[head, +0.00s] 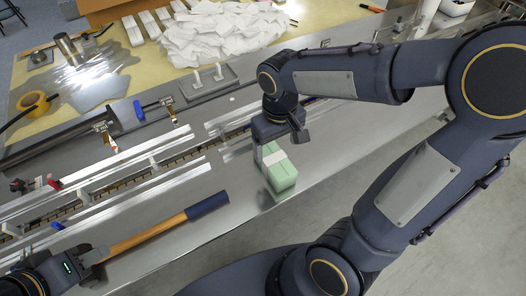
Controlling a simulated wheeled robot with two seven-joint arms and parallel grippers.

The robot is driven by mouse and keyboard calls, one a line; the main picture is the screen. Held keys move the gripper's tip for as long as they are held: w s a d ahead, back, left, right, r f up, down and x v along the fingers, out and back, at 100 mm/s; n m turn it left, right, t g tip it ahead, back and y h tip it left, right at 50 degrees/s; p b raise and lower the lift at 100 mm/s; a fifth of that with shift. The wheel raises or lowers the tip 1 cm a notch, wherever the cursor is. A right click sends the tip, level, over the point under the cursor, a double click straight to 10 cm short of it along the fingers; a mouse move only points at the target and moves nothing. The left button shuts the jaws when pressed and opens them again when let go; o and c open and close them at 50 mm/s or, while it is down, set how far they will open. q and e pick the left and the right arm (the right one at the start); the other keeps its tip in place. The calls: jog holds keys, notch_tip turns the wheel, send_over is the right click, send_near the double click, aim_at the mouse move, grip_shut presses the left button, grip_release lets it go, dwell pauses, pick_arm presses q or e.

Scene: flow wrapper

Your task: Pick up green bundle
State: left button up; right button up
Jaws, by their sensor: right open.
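The green bundle (281,178) is a pale green block with a white band around it. It sits on the metal machine bed near its front edge, right of the centre of the head view. My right gripper (284,149) is open just above and behind the bundle, with one finger close to its left side. I cannot tell whether the fingers touch it. My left gripper (90,258) is at the lower left, at the end of a wooden handle. Whether its jaws are closed on the handle is unclear.
The wooden-handled tool with a dark blue end (208,205) lies left of the bundle. Metal rails (150,178) run along the machine behind it. A heap of white packets (222,35) and a yellow tape roll (33,102) lie on the back table. The bed right of the bundle is clear.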

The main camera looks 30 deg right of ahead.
aim_at(275, 158)
jog(key=f, duration=0.7)
jog(key=shift+a+f, duration=0.2)
jog(key=shift+f, duration=0.05)
jog(key=c, duration=1.1)
jog(key=shift+o, duration=0.2)
jog(key=shift+r, duration=0.15)
jog(key=shift+r, duration=0.6)
jog(key=s+a+r, duration=0.9)
jog(key=s+r, duration=0.1)
jog(key=r, duration=0.1)
jog(key=shift+s+r, duration=0.3)
jog(key=shift+s, duration=0.05)
